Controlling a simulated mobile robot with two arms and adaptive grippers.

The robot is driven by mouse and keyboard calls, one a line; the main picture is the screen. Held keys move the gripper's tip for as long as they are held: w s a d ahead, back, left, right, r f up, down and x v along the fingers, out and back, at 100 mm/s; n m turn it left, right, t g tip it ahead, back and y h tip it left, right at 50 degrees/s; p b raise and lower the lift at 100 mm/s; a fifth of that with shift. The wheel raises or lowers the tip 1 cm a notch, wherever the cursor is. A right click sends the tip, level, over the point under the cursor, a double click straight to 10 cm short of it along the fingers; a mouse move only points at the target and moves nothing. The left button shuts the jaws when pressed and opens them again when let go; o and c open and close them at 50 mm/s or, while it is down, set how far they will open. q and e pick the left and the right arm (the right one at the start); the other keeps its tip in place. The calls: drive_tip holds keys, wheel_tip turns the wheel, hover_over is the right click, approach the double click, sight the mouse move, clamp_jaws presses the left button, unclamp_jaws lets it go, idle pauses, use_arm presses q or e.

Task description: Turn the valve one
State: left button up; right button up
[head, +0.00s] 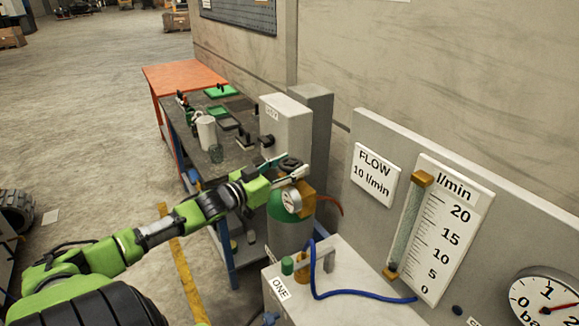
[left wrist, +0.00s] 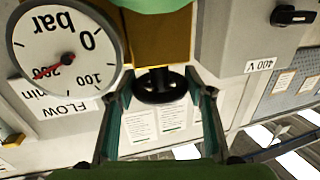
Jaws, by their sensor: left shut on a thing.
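A black handwheel valve (head: 290,162) sits on top of a brass fitting (head: 307,204) on a green-shouldered gas cylinder (head: 281,215). My left gripper (head: 284,169) is at this handwheel, a finger on either side, shut on it. In the left wrist view the handwheel (left wrist: 160,86) lies between the two fingers, in front of the brass block (left wrist: 158,40). A round pressure gauge (head: 291,202) is on the fitting; its needle is near 200 in the wrist view (left wrist: 66,52). A label "ONE" (head: 280,288) is on a white box with a green knob (head: 287,265). My right gripper is not in view.
A panel with a flow tube (head: 408,225), a "FLOW 10 l/min" sign (head: 374,174) and another gauge (head: 546,302) stands at right. A blue hose (head: 350,292) crosses the white box. A grey cabinet (head: 285,126) and cluttered bench (head: 185,135) stand behind the gripper.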

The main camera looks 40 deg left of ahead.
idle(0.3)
use_arm(q)
drive_tip(key=o, duration=1.1)
drive_tip(key=shift+f, duration=0.1)
drive_tip(key=shift+o, duration=0.2)
drive_tip(key=shift+s, duration=0.6)
drive_tip(key=s, duration=1)
drive_tip(key=shift+s+a, duration=0.35)
drive_tip(key=shift+a, duration=0.05)
drive_tip(key=shift+a, duration=0.1)
